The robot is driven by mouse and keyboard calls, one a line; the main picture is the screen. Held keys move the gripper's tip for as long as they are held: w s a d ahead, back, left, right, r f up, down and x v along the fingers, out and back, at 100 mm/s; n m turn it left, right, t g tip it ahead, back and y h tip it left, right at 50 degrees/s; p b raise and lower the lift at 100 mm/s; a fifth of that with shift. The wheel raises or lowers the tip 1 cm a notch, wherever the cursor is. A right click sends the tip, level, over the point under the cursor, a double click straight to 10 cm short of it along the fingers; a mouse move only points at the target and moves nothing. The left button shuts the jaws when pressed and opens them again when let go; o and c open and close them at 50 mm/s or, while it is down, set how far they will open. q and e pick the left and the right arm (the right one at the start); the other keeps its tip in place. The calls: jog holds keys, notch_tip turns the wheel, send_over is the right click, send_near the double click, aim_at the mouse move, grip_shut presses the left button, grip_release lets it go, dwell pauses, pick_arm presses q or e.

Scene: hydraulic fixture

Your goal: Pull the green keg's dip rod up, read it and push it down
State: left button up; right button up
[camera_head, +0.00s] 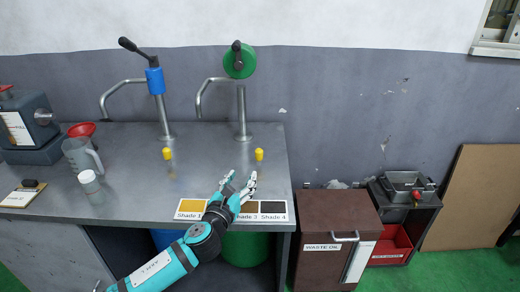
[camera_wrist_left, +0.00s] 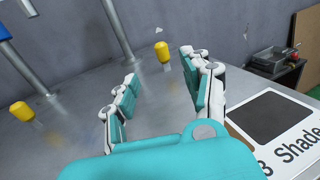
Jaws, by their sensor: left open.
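The green keg (camera_head: 245,248) stands under the bench, partly hidden by my left arm and the bench top. Above it, a yellow knob (camera_head: 259,154), which looks like the top of its dip rod, sits low at the bench top in front of the green-handled tap (camera_head: 239,60). The knob also shows in the left wrist view (camera_wrist_left: 162,51), beyond and between the fingers. My left gripper (camera_head: 238,183) is open and empty over the bench, on the near side of this knob and apart from it. The rod's length and any mark on it are hidden.
A second yellow knob (camera_head: 167,153) stands by the blue-handled tap (camera_head: 157,80). A shade card (camera_head: 190,208) lies at the front edge, under my gripper. A waste oil cabinet (camera_head: 318,215) is at right.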

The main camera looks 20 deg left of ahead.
aim_at(257, 153)
pick_arm(q)
jog(key=w, duration=0.4)
jog(key=shift+d+r, duration=0.1)
jog(key=w+b, duration=0.1)
jog(key=w, duration=0.9)
jog(key=shift+w+d, duration=0.15)
jog(key=shift+w, duration=0.5)
pick_arm(e)
jog(key=shift+f, duration=0.6)
pick_arm(q)
grip_shut()
pick_arm(e)
jog(key=shift+s, duration=0.1)
